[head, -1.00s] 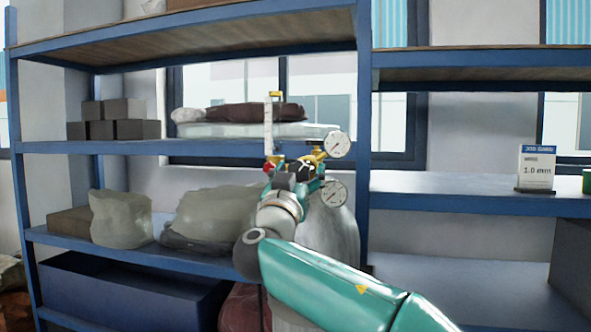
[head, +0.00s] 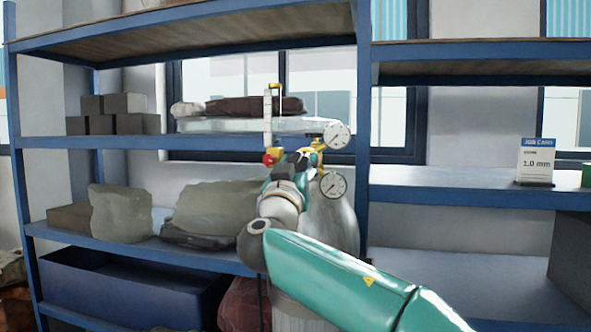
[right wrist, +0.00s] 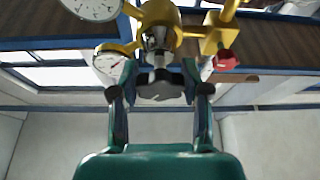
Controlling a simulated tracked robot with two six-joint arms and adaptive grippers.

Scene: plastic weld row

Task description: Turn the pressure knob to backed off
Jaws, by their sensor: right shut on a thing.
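The brass pressure regulator (right wrist: 158,22) sits on top of a grey gas cylinder (head: 340,228), with a white gauge above and another below in the head view. Its dark pressure knob (right wrist: 160,88) is on a short metal stem, facing my wrist camera. My right gripper (head: 297,170) is at the regulator. In the right wrist view (right wrist: 160,84) its two fingers are shut on the knob, one on each side. Any marking on the knob is not readable. My left gripper is not in view.
A clear flow tube (head: 268,118) stands left of the gripper, with a red knob (head: 269,159) close by. The upper gauge (head: 336,135) and lower gauge (head: 333,186) are close on the right. A blue shelf rack (head: 362,100) with sacks stands behind. A job card (head: 537,160) reads 1.0 mm.

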